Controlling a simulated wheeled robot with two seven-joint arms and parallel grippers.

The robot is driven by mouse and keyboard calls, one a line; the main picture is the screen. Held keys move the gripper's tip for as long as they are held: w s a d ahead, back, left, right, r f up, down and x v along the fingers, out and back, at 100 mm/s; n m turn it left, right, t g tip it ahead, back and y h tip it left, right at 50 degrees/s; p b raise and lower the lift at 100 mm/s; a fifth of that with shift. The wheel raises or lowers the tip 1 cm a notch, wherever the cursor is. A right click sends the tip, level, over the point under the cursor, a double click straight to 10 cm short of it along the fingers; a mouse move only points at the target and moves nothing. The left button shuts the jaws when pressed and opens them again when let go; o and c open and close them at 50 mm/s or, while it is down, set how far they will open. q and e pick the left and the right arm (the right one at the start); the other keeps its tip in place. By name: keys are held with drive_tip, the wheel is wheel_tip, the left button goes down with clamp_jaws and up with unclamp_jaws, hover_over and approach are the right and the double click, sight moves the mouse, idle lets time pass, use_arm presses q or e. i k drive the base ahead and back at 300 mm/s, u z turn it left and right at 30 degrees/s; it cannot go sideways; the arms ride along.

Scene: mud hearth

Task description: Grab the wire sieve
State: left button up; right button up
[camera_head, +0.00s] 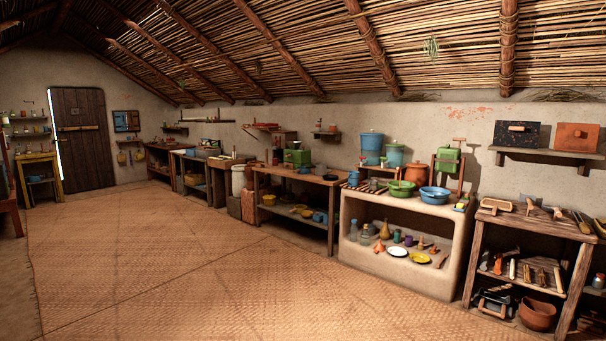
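I cannot pick out the wire sieve for sure; the small items on the benches are too small to tell apart. A pale, flat item with a handle (496,205) lies on top of the wooden shelf table at the right, but I cannot tell what it is. Neither of my grippers is in view.
A mud hearth counter (450,232) with bowls, pots and bottles stands right of centre. Beside it is a wooden shelf table (480,245) with tools. More wooden benches (330,181) line the wall towards a dark door (82,140). The woven mat floor (180,260) is clear.

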sight(301, 171)
drive_tip(key=u, duration=0.1)
drive_tip(key=i, duration=0.45)
drive_tip(key=u, duration=0.55)
drive_tip(key=i, duration=2.7)
drive_tip(key=u, duration=0.15)
drive_tip(key=i, duration=2.65)
drive_tip(key=z, duration=1.1)
drive_tip(key=i, duration=1.85)
drive_tip(key=z, duration=0.75)
drive_tip(key=i, duration=0.25)
drive_tip(key=z, duration=0.05)
